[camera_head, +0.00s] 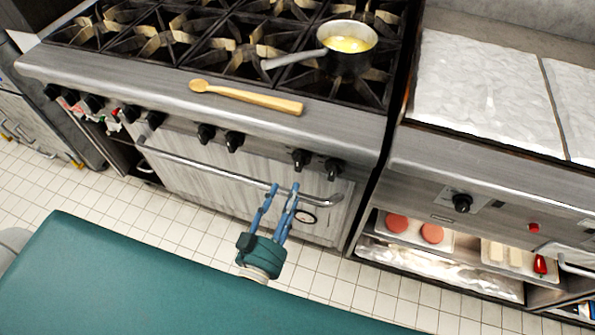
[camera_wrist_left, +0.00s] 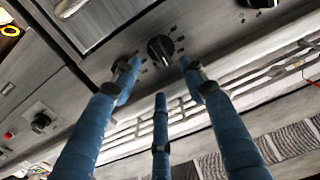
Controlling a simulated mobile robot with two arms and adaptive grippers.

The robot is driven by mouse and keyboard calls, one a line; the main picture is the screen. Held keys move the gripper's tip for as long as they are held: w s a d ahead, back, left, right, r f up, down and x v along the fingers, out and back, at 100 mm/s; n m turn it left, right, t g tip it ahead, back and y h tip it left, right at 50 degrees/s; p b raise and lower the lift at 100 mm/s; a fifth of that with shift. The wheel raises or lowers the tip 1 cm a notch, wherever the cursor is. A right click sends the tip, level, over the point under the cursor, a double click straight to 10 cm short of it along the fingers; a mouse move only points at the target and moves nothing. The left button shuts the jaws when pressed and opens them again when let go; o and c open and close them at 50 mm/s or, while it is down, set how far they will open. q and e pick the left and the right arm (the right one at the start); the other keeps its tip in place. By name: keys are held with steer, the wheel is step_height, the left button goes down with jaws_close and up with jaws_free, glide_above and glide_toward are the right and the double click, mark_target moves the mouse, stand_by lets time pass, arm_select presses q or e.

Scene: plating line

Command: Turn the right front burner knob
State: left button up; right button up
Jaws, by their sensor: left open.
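The stove's front panel carries several black knobs. At its right end are a rightmost knob (camera_head: 333,168) and the knob left of it (camera_head: 301,158); I cannot tell which one serves the right front burner. My left gripper (camera_head: 283,188) is open and empty, with its blue fingers reaching up past the oven handle, just below and left of this pair. In the left wrist view, one black knob (camera_wrist_left: 160,48) shows between the tips of the open fingers (camera_wrist_left: 158,75), with no clear contact. Another dark knob is partly hidden behind the left fingertip. My right gripper is not in view.
The oven handle (camera_head: 215,172) crosses below the knobs, close to my fingers. A saucepan (camera_head: 347,42) with yellow contents sits on the right burners. A wooden spoon (camera_head: 245,97) lies on the stove's front ledge. The unit at right has its own black knob (camera_head: 462,203).

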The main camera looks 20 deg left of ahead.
mark_target(299, 167)
arm_select(q)
steer(key=w, duration=0.7)
steer(key=shift+w+d+p, duration=0.15)
steer(key=shift+w+p, duration=0.1)
steer(key=shift+p, duration=0.1)
steer(key=shift+w, duration=0.5)
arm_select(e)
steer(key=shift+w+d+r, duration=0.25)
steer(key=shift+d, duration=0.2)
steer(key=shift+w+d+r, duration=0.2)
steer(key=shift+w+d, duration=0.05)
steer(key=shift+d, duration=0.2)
arm_select(q)
jaws_close()
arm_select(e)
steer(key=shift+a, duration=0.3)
